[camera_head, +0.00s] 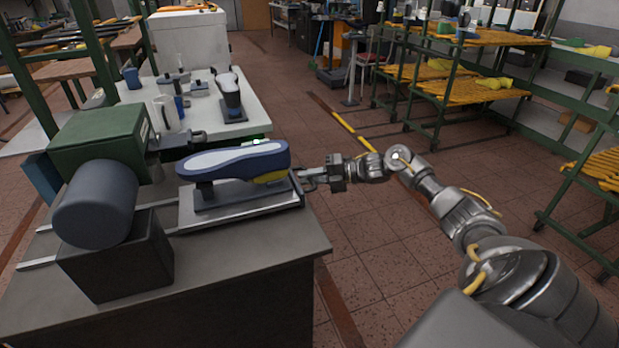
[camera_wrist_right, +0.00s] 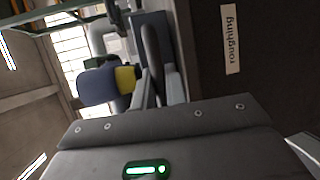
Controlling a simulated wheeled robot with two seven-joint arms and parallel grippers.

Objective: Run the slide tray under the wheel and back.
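The slide tray (camera_head: 187,207) is a flat grey metal plate on the bench, to the right of the wheel and clear of it. A blue and light-grey shoe (camera_head: 235,160) with a yellow patch lies on its dark mount, sole upward. The wheel (camera_head: 97,203) is a dark grey drum in front of the green machine housing (camera_head: 95,140). My right gripper (camera_head: 308,178) is at the tray's right end. In the wrist view its fingers (camera_wrist_right: 158,95) flank a dark upright handle (camera_wrist_right: 152,60) closely and appear shut on it. My left gripper is out of view.
A dark block (camera_head: 115,262) stands under the wheel, with rails (camera_head: 40,262) at the bench's left. A white table (camera_head: 245,120) with another shoe last (camera_head: 231,97) is behind. Green racks (camera_head: 470,90) stand at the right. The floor between is open.

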